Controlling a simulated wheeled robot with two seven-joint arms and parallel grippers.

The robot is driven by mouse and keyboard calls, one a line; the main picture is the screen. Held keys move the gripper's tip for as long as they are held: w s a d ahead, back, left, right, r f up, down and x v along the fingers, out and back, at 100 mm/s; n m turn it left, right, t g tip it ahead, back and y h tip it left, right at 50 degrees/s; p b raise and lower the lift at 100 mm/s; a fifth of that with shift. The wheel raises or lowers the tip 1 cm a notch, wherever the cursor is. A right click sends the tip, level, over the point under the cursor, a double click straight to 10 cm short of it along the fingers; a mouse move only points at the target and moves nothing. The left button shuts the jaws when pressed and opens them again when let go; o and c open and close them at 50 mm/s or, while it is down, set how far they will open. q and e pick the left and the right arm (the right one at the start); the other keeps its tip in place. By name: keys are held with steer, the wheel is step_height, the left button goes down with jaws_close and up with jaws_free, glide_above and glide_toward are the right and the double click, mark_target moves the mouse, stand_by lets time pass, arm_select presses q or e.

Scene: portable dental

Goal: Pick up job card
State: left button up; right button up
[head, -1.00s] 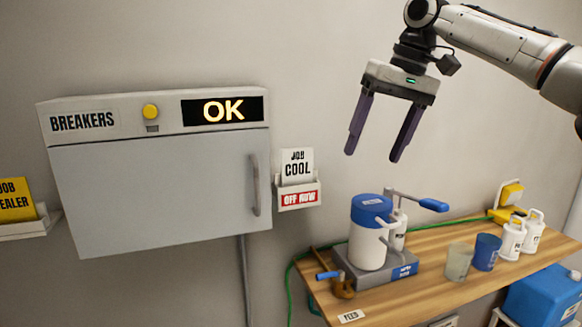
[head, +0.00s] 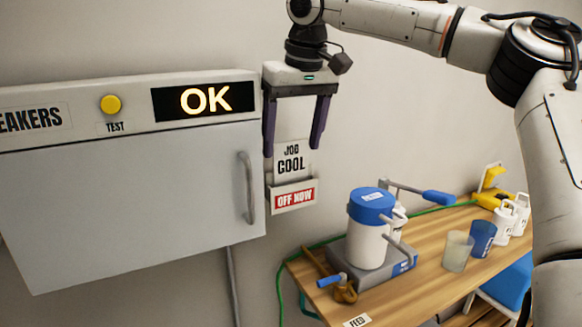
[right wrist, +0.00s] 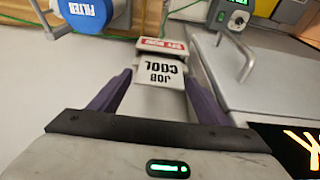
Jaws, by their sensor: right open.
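The job card (head: 291,158), white with "JOB COOL" on it, stands upright in a small wall holder (head: 293,196) with a red "OFF NOW" label. My right gripper (head: 292,152) is open above it, with its two purple fingers pointing down on either side of the card's upper part. In the right wrist view the card (right wrist: 161,75) lies between and just ahead of the open fingers (right wrist: 160,88), with gaps to both. The card's lower part is hidden in the holder. My left gripper does not show.
A grey breaker cabinet (head: 130,190) with an "OK" display and a door handle (head: 246,188) is close on the left. Below right, a wooden bench (head: 400,297) carries a blue-and-white filter device (head: 369,235), cups and white jugs. The wall right of the holder is free.

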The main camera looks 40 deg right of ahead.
steer(key=shift+x, duration=1.15)
steer(key=c, duration=0.8)
steer(key=shift+r, duration=0.15)
